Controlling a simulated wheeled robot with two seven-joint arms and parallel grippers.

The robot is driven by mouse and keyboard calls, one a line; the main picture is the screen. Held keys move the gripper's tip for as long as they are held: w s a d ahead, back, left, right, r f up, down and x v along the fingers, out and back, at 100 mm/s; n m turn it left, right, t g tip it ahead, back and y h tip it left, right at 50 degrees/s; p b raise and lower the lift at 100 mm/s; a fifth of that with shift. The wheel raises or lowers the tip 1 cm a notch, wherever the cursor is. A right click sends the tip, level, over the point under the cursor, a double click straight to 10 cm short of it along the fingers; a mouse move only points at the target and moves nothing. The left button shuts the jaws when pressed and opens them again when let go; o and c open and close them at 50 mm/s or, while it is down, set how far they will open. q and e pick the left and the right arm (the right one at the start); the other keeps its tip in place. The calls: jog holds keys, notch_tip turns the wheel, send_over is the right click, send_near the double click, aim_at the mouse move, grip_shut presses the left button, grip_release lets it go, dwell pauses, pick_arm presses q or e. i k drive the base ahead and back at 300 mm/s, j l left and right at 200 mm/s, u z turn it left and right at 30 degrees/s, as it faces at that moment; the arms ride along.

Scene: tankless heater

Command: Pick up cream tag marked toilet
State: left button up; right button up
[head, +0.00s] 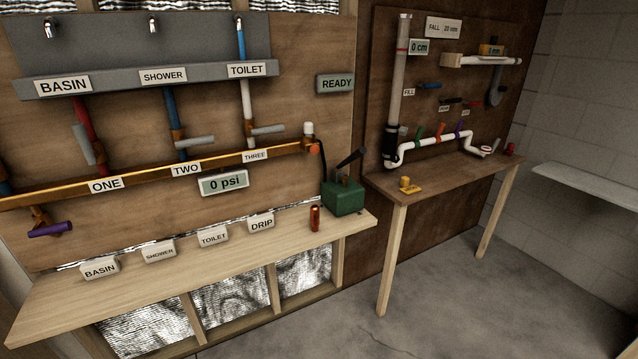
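The cream tag marked TOILET (213,237) stands on the light wooden bench (190,285), between the tag marked SHOWER (159,252) and the tag marked DRIP (261,222). A tag marked BASIN (100,268) stands at the left end of this row. Nothing covers the TOILET tag. Another TOILET label (247,70) is on the grey shelf on the board above. Neither of my grippers shows in the head view.
A red cylinder (315,218) and a green box with a dark lever (343,196) stand on the bench's right part. Pipes with valve handles run across the board above. A second table (450,180) stands to the right, with open floor in front. The bench front is clear.

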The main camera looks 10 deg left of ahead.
aim_at(213, 237)
jog(key=u, duration=1.6)
